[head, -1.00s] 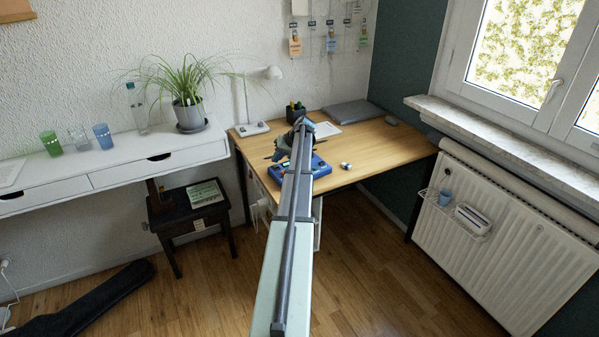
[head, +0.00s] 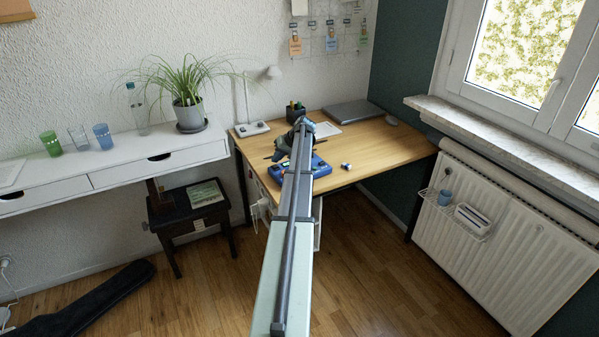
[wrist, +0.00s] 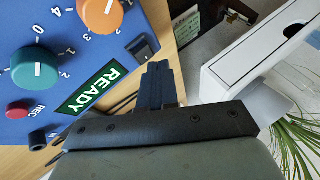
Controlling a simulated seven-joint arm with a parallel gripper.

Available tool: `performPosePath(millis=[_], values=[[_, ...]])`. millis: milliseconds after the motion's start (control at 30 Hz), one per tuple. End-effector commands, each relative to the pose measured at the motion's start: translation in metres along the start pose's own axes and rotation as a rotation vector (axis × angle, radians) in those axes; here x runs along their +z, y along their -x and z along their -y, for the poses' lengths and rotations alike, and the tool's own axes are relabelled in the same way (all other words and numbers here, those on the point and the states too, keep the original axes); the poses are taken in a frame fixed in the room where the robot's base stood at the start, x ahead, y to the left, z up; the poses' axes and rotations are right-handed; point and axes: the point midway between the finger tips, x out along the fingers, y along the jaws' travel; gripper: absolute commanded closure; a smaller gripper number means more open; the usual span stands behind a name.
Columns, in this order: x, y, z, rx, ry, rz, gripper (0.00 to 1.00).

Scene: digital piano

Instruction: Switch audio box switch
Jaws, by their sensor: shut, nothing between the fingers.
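The blue audio box (head: 321,168) sits on the wooden desk in the head view, partly hidden behind my arm. In the wrist view its blue face (wrist: 95,48) shows a teal knob (wrist: 35,68), an orange knob (wrist: 101,14), a red REC button (wrist: 17,110) and a green READY label (wrist: 92,88). A small dark rocker switch (wrist: 141,48) is near the box's edge, beyond the label. My gripper (wrist: 161,72) is shut and empty, its fingertips close beside the switch. I cannot tell whether they touch it. In the head view my arm hides most of the gripper.
The desk (head: 385,147) holds a pen cup (head: 296,114), a closed laptop (head: 352,111) and small pieces (head: 346,166) right of the box. A white shelf (head: 185,150) with a plant stands at left. The desk's right part is mostly clear.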

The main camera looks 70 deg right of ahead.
Motion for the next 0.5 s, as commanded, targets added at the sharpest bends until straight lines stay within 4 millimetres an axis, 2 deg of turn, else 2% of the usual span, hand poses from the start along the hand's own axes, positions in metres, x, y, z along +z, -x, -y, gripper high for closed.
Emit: performPosePath(millis=[500], values=[[0.0038,-0.005,-0.0035,0.0,-0.001,0.001,1.0]])
